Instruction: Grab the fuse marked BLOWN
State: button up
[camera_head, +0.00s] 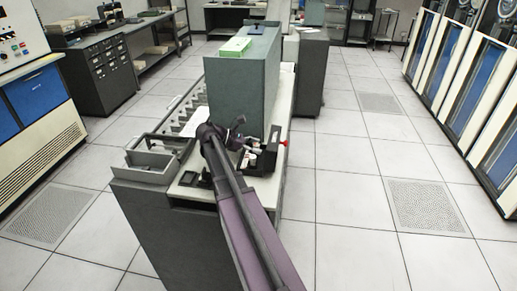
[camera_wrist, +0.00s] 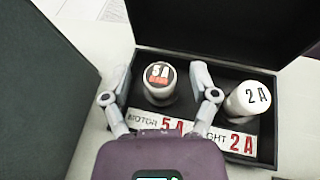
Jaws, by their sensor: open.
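In the wrist view, a white cylindrical fuse (camera_wrist: 159,90) stands in a shallow black box (camera_wrist: 186,108). Its top reads 5A and has a dark area and a red-orange band whose small text I cannot read. My gripper (camera_wrist: 160,76) is open, with one finger on each side of this fuse and a visible gap at both sides. A second white fuse (camera_wrist: 249,100), marked 2A, stands to the right, outside the fingers. In the head view my gripper (camera_head: 241,134) is over the worktop beside the black box (camera_head: 264,160); the fuses are hard to make out there.
Label strips reading MOTOR 5A (camera_wrist: 154,122) and, partly covered, a 2A label (camera_wrist: 238,142) lie at the box's near side. The box's raised dark lid (camera_wrist: 225,30) stands behind the fuses.

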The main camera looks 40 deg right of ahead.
aim_at(256, 143)
dwell(0.4)
grip_shut()
jog(key=shift+r, duration=0.1)
notch_tip(256, 143, up, 10)
jog(key=p, duration=1)
dwell(0.8)
